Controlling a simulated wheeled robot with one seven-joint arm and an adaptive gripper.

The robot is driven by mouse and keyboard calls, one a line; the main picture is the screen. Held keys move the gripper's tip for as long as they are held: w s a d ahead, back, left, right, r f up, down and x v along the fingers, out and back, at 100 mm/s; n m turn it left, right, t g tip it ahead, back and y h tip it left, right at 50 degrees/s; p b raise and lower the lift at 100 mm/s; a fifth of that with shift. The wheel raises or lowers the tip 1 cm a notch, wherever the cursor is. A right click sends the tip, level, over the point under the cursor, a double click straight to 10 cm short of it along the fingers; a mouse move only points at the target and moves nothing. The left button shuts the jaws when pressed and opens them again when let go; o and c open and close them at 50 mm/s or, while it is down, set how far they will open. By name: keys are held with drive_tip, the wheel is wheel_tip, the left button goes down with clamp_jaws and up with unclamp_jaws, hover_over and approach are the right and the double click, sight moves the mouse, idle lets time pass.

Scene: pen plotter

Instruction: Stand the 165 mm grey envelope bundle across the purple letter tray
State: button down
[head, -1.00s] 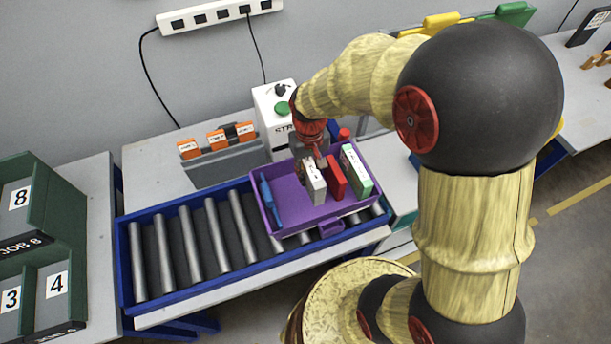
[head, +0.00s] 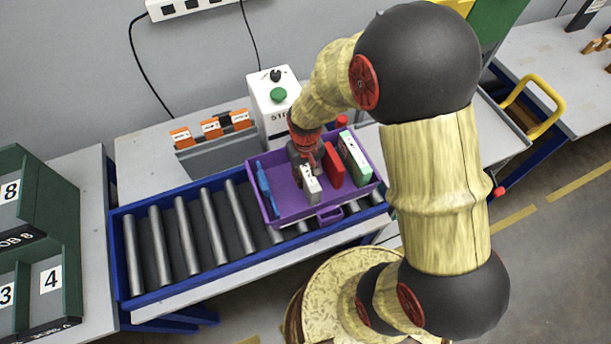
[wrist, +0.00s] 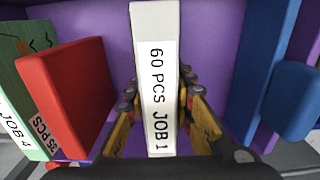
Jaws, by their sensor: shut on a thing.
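The grey envelope bundle (head: 312,186), pale with a "60 PCS JOB 1" label, stands on edge inside the purple letter tray (head: 285,216). My gripper (head: 305,168) covers its rear part in the head view. In the wrist view my gripper's two fingers are shut on the bundle (wrist: 157,45), one on each side. A red bundle (head: 333,164) and a green-and-white bundle (head: 354,157) stand to its right in the tray. A blue piece (head: 266,189) stands near the tray's left wall. I cannot tell whether the bundle's bottom touches the tray floor.
The tray sits on a blue-framed roller conveyor (head: 180,285) with bare rollers to the left. Behind are a white box with a green button (head: 270,110) and a grey rack with orange-labelled cards (head: 215,150). Free tray floor lies between the blue piece and grey bundle.

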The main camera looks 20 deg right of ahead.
drive_tip(key=shift+f, duration=0.1)
drive_tip(key=c, duration=1.5)
unclamp_jaws()
drive_tip(key=shift+c, duration=0.2)
wheel_tip(320, 180, up, 12)
drive_tip(key=shift+p, duration=1.2)
drive_tip(key=s+r+t, duration=0.2)
drive_tip(key=s+r, duration=0.5)
drive_tip(key=r, duration=0.3)
drive_tip(key=s+r+t, duration=0.3)
drive_tip(key=s+r, duration=0.4)
drive_tip(key=r, duration=0.4)
drive_tip(key=shift+r+t, duration=0.25)
drive_tip(key=shift+t, duration=0.05)
